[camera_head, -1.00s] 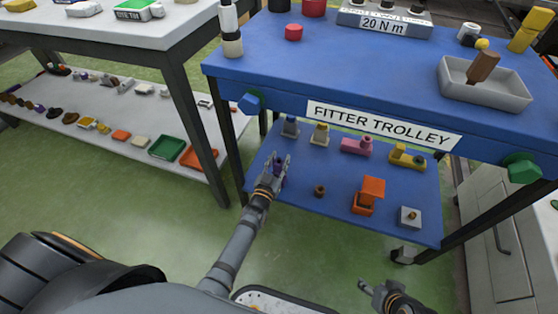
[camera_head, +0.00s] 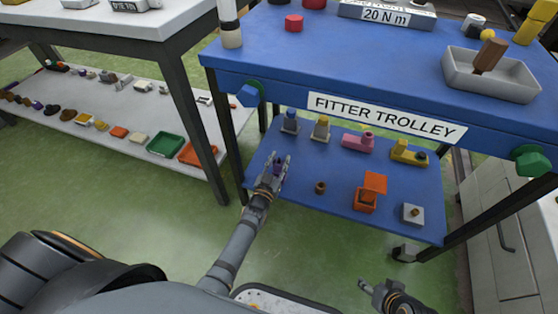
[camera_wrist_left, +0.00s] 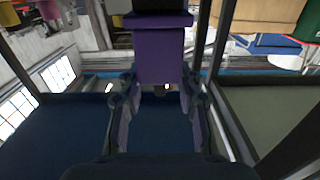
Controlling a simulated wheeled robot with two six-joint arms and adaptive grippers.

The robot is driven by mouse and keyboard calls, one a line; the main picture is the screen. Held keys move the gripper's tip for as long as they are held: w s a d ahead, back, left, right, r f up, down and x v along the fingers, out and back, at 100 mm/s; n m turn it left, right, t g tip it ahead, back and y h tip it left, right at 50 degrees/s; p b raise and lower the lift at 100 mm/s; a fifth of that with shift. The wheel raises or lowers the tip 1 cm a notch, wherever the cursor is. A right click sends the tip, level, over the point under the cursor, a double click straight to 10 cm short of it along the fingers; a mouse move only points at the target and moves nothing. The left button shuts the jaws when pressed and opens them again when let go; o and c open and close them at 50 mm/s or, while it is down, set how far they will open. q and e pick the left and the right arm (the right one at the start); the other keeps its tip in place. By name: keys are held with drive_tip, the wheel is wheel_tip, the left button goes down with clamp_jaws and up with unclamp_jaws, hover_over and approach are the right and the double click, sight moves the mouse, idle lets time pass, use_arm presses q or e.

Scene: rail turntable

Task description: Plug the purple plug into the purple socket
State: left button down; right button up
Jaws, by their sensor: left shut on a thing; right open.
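My left gripper (camera_head: 276,162) is over the left part of the trolley's lower shelf, shut on a purple thing, which I take to be the purple plug (camera_head: 277,169). In the left wrist view the purple plug (camera_wrist_left: 160,55) is a block with a wider rim and a dark part at the top, between the two fingers (camera_wrist_left: 160,108). The fingers hide part of it in the head view. I cannot make out a separate purple socket in either view. My right gripper (camera_head: 372,291) is open and empty, low in front of the trolley.
The blue lower shelf (camera_head: 290,190) holds grey pieces with blue (camera_head: 290,122) and yellow (camera_head: 320,130) tops, a pink piece (camera_head: 358,140), a yellow piece (camera_head: 407,153), a brown ring (camera_head: 320,187), an orange box (camera_head: 368,193) and a grey block (camera_head: 412,214). The blue trolley top (camera_head: 320,60) overhangs it.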

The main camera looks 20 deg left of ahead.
use_arm(q)
drive_tip(key=shift+f+b, duration=0.55)
drive_tip(key=shift+f, duration=0.2)
drive_tip(key=c, duration=0.8)
unclamp_jaws()
drive_tip(key=s, duration=1.2)
drive_tip(key=shift+a, duration=0.2)
